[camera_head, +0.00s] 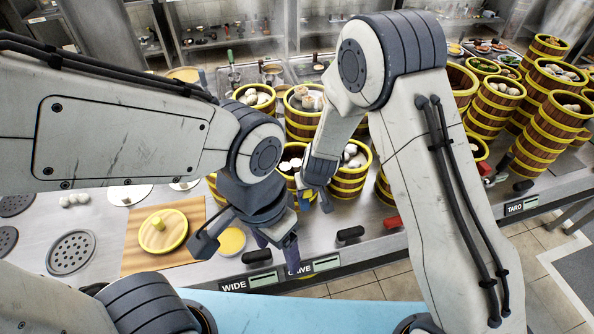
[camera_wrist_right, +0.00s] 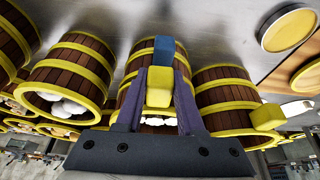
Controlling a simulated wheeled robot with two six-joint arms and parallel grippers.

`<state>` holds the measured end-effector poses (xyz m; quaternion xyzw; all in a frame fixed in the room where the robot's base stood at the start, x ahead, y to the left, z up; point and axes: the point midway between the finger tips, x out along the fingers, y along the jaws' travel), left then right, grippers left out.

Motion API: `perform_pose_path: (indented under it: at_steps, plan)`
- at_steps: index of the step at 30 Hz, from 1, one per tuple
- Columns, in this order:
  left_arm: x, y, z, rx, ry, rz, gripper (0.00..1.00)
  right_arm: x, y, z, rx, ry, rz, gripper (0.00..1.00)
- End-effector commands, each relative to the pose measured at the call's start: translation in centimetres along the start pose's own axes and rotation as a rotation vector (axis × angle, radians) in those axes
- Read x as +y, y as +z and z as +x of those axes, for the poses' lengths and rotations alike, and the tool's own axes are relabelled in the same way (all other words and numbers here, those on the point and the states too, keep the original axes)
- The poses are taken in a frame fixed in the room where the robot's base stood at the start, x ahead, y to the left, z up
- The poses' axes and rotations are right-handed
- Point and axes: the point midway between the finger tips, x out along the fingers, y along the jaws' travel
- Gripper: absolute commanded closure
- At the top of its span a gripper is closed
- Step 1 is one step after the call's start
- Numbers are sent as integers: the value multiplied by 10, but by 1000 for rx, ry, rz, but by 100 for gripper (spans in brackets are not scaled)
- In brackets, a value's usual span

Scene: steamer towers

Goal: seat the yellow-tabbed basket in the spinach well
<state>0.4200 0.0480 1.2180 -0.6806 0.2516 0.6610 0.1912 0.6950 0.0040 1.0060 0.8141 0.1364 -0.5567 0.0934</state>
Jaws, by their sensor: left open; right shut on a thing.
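My right gripper (camera_head: 312,200) is among the front baskets in the head view. In the right wrist view it (camera_wrist_right: 160,85) is shut on a yellow tab (camera_wrist_right: 158,90) of a brown, yellow-banded basket (camera_wrist_right: 132,75) with white buns inside. A blue piece (camera_wrist_right: 163,48) shows just beyond that tab. Another basket (camera_wrist_right: 222,95) beside it also carries a yellow tab (camera_wrist_right: 267,117). My left gripper (camera_head: 245,245) is open and empty at the counter's front edge, left of the right gripper. I see no spinach label; my arms hide part of the counter front.
Tall basket towers (camera_head: 548,120) stand at the right. A wooden board (camera_head: 135,255) with a yellow-rimmed lid (camera_head: 163,231) lies at the left. Labels WIDE, CHIVE and TARO (camera_head: 515,208) mark the counter front. A red handle (camera_head: 393,222) and black handles (camera_head: 350,234) stick out there.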

Motion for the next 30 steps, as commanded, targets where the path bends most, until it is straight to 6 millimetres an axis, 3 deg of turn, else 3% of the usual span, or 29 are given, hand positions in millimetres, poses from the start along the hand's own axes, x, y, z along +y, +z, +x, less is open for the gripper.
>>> perform_pose_path:
  at_steps: [21,30]
  plan:
    - [2,-2,-31,0,0,0,28,0,-11,-28,1,0,1,100]
    - [2,-2,-32,0,0,0,28,0,-12,-29,1,0,1,100]
